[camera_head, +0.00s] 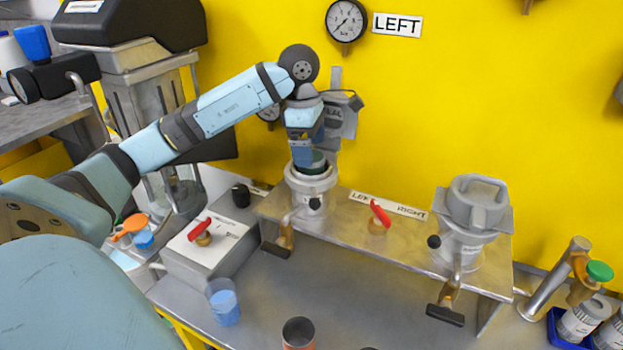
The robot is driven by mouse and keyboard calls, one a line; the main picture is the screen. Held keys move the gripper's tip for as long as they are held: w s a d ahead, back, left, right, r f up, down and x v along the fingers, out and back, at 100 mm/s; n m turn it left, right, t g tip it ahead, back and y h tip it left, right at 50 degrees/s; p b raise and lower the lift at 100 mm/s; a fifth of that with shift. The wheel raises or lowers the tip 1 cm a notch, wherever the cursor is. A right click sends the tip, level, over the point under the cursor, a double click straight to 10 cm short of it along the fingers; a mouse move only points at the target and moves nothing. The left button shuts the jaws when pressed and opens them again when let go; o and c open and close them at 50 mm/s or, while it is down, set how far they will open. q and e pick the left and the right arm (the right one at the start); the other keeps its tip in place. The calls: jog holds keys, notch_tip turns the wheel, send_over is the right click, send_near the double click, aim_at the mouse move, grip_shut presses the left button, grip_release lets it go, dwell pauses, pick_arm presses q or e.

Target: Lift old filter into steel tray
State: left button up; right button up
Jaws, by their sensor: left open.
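My left gripper (306,152) is open and points down over the mouth of the left filter housing (312,187). A dark green round top (318,166) shows in that mouth, right at the fingers; it looks like the old filter, mostly hidden by the housing and gripper. I cannot tell whether the fingers touch it. The left housing's grey lid (343,118) is swung up behind the gripper. I cannot make out a steel tray for certain. My right gripper is not in view.
The right housing (465,240) has its lid on. Red-handled valves (379,212) (201,232) stand between the housings and on the left box. A blue cup (224,303) and an open can (299,332) stand in front. A blue bin (567,335) holds canisters at right.

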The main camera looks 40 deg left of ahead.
pick_arm(q)
notch_tip(320, 180, down, 2)
jog(key=shift+d+f, duration=0.1)
jog(key=c, duration=1.2)
jog(key=shift+c, duration=0.2)
